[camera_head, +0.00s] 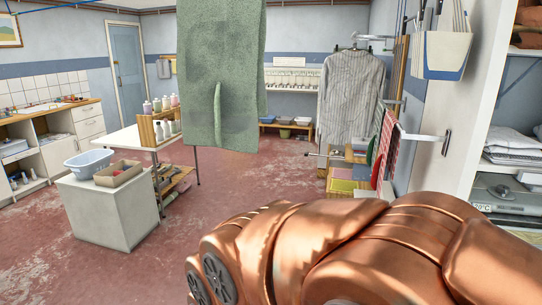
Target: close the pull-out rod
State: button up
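A light metal rod (422,136) sticks out left from a bracket on the white panel at the right. Its left end is beside a red checked cloth (389,142). A thinner rod (321,155) with a knob-like left end shows lower, below the striped shirt. I cannot tell which of these is the pull-out rod, nor how far either is drawn out. My copper-coloured arm fills the bottom right of the head view, in front of the floor and the lower right side. My gripper does not show.
A striped shirt (352,97) hangs at the back right. A green cloth (221,75) hangs high in the middle. A white block (108,208) with a blue basin (88,163) stands at the left. Shelves with folded linen (508,143) are at the right. The red floor (255,175) is clear mid-room.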

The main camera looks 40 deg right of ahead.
aim_at(306, 154)
jog(key=u, duration=0.05)
jog(key=k, duration=0.25)
jog(key=u, duration=0.45)
jog(key=i, duration=1.7)
jog(key=z, duration=1.1)
jog(key=i, duration=1.25)
jog(key=z, duration=1.45)
jog(key=i, duration=0.5)
jog(key=z, duration=0.6)
jog(key=i, duration=1.55)
jog(key=u, duration=1.15)
jog(key=i, duration=0.8)
jog(key=u, duration=0.7)
